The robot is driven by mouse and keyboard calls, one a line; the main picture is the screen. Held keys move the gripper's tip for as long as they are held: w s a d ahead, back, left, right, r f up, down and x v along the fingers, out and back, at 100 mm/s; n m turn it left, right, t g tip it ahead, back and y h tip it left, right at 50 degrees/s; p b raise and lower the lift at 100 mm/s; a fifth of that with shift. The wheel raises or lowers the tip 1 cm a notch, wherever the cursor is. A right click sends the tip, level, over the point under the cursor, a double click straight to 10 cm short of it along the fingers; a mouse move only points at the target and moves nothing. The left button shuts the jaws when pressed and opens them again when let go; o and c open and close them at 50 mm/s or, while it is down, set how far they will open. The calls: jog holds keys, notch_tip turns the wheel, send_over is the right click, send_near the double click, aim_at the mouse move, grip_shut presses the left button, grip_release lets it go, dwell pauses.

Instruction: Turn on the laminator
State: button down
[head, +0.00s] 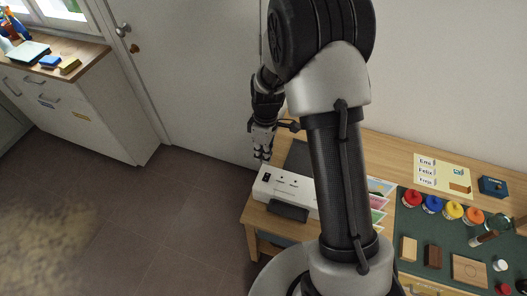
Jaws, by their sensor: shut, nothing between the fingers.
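The laminator (287,191) is a white box with a dark slot at its front, standing on the left end of the wooden table. A small black switch (267,177) shows on its top left end, with small marks beside it. My gripper (264,158) points down just above and behind that left end, with its fingers shut and empty. I cannot tell whether the fingertips touch the laminator. My arm hides the laminator's right end.
Coloured sheets (377,200) lie right of the laminator. A green mat (440,240) holds coloured jars, wooden blocks and a glass bottle. The floor (150,220) at left is clear.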

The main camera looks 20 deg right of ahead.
aim_at(262, 180)
jog(key=f, duration=0.3)
jog(key=f+b, duration=0.1)
jog(key=f, duration=0.2)
jog(key=s+f, duration=0.1)
jog(key=f, duration=0.2)
jog(key=shift+a+b, duration=0.35)
jog(key=shift+b, duration=0.05)
jog(key=shift+s+a+f+b, duration=0.1)
jog(key=shift+f+b, duration=0.4)
jog(key=shift+r, duration=0.15)
jog(key=shift+w+d+r, duration=0.1)
jog(key=shift+w+d, duration=0.4)
jog(key=shift+w, duration=0.15)
jog(key=shift+r, duration=0.1)
notch_tip(262, 180, up, 14)
jog(key=s+a+p, duration=0.1)
jog(key=p, duration=0.3)
jog(key=shift+s+p, duration=0.15)
jog(key=shift+p, duration=0.15)
